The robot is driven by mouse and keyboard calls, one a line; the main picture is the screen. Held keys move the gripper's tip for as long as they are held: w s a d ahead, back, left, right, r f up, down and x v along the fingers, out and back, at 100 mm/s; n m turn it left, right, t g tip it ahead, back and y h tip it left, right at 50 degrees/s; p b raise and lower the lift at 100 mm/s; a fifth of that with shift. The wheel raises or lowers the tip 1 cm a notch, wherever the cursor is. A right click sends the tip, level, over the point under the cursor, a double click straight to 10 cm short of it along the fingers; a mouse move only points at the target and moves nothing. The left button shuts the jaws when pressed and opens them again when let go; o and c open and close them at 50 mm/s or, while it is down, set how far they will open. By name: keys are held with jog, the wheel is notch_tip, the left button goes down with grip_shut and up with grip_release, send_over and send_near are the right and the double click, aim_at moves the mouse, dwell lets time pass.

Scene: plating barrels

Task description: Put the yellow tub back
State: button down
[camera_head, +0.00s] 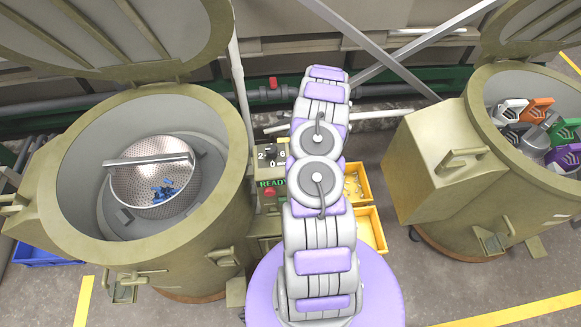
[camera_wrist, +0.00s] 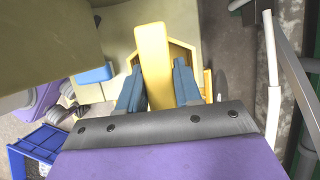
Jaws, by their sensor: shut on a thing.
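My gripper (camera_wrist: 157,92) shows in the wrist view, its two blue-grey fingers shut on either side of a yellow upright part of the yellow tub (camera_wrist: 152,50). The tub's angled rim spreads out behind the fingers. Its inside is mostly hidden. In the head view my arm hides the gripper. Two yellow tubs show there just right of the arm: one with small pieces in it (camera_head: 366,181) and one nearer, partly covered by the arm (camera_head: 379,238). I cannot tell which of them is held.
An open olive barrel (camera_head: 222,205) on the left contains a perforated basket (camera_head: 185,192) with small blue pieces. Another open barrel (camera_head: 440,170) on the right holds several coloured parts. A control box (camera_head: 271,155) stands between them. A blue crate (camera_wrist: 40,142) lies on the floor.

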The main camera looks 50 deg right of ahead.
notch_tip(320, 180, down, 5)
jog(key=shift+d+r+b, duration=0.1)
jog(key=shift+b, duration=0.6)
jog(key=shift+a+f, duration=0.25)
jog(key=shift+f, duration=0.4)
notch_tip(320, 180, down, 3)
jog(key=shift+f+b, duration=0.1)
jog(key=shift+b, duration=0.6)
jog(key=shift+d, duration=0.25)
jog(key=c, duration=1.2)
grip_release()
jog(key=o, duration=0.4)
jog(key=shift+a, duration=0.3)
